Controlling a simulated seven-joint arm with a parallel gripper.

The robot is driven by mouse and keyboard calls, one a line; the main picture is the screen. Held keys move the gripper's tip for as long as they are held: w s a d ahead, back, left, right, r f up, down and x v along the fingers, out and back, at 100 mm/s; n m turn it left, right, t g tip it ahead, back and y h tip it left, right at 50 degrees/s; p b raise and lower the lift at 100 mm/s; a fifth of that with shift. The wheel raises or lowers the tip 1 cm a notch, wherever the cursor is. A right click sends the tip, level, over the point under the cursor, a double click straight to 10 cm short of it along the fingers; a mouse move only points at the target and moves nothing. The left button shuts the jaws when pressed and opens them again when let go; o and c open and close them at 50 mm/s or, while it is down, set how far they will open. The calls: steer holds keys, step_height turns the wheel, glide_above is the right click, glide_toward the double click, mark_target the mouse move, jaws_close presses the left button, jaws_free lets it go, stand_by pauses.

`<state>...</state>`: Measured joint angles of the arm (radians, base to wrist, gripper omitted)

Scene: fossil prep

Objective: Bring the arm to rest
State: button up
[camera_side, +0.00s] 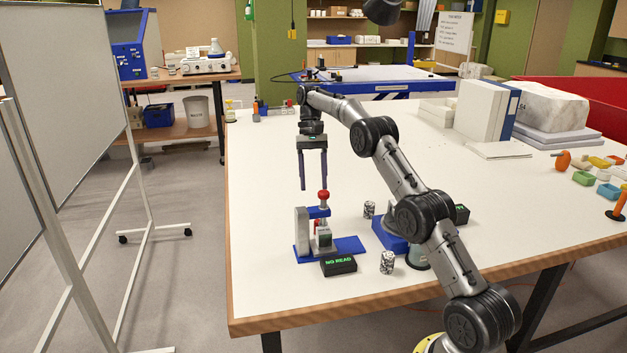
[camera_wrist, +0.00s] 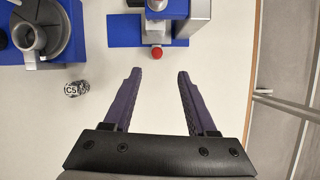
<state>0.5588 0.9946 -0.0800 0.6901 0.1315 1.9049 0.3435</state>
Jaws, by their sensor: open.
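My gripper (camera_side: 313,187) hangs over the white table (camera_side: 270,290) with its two long fingers pointing down, behind and above a small press with a red knob (camera_side: 322,195). In the wrist view my gripper (camera_wrist: 157,75) is open, its dark purple fingers spread with only bare table between them. The press's red knob (camera_wrist: 157,53) shows ahead of the fingertips, apart from them. The press stands on a blue base (camera_side: 348,246).
A black "NO READ" display (camera_side: 339,264) and a patterned cylinder (camera_side: 387,262) stand in front; another cylinder (camera_side: 369,209) stands further back. A blue-based device (camera_side: 390,236) is partly behind my arm. White binders (camera_side: 482,108) and a pale block (camera_side: 540,105) stand at the back right.

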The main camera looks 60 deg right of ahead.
steer(key=a+r+n+t+h, duration=0.1)
steer(key=a+r+n, duration=0.1)
steer(key=a+r, duration=0.8)
steer(key=s+a+r+n+t+h, duration=0.1)
steer(key=s+a+r+n+t, duration=0.1)
steer(key=s+a+r, duration=0.85)
steer(key=s+a+f+n+t+h, duration=0.1)
steer(key=s+a+n+t, duration=0.3)
steer(key=s, duration=0.9)
steer(key=s+f+n, duration=0.1)
steer(key=s+f, duration=0.2)
steer(key=f, duration=0.3)
steer(key=s+a+f+n+t, duration=0.1)
steer(key=s+f, duration=0.2)
steer(key=f, duration=0.4)
steer(key=shift+s+a, duration=0.15)
steer(key=shift+s, duration=0.1)
